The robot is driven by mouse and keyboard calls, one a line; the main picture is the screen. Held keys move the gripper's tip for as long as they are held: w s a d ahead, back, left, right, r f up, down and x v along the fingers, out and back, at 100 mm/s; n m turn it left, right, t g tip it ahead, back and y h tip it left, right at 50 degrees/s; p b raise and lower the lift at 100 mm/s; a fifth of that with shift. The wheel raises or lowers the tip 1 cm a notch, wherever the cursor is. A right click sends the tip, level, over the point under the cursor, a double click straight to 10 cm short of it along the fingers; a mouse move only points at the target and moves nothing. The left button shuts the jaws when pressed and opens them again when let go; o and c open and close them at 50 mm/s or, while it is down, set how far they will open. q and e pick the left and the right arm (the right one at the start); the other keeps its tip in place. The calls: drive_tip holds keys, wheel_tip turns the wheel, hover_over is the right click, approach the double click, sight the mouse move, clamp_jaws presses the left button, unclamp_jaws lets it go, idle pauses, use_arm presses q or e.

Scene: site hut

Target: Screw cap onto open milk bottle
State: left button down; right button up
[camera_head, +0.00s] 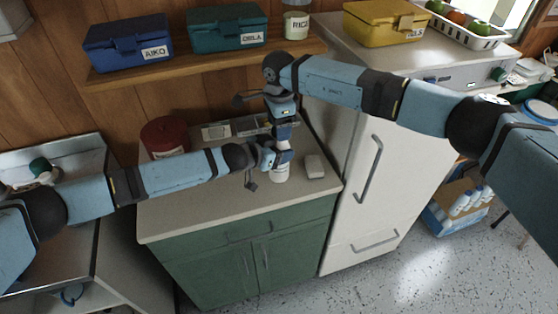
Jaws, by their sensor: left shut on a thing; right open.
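A white bottle (280,174), taken to be the milk bottle, stands on the counter (215,205); only its lower part shows clearly. My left gripper (279,158) comes in from the left and is shut on the bottle. My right gripper (283,131) points down directly above the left gripper and the bottle, with its jaws open. The bottle's mouth is hidden behind the grippers. I cannot make out the cap or whether it touches the bottle.
A small pale block (314,166) lies on the counter right of the bottle. A dark red canister (165,138) stands at the back left. A white fridge (374,170) borders the counter on the right. A shelf (190,65) with blue and green boxes hangs above.

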drive_tip(key=c, duration=0.9)
drive_tip(key=o, duration=1)
drive_tip(key=shift+r, duration=2.2)
drive_tip(key=shift+c, duration=0.5)
wheel_tip(320, 180, up, 4)
drive_tip(key=shift+f, duration=0.2)
drive_tip(key=shift+f, duration=0.1)
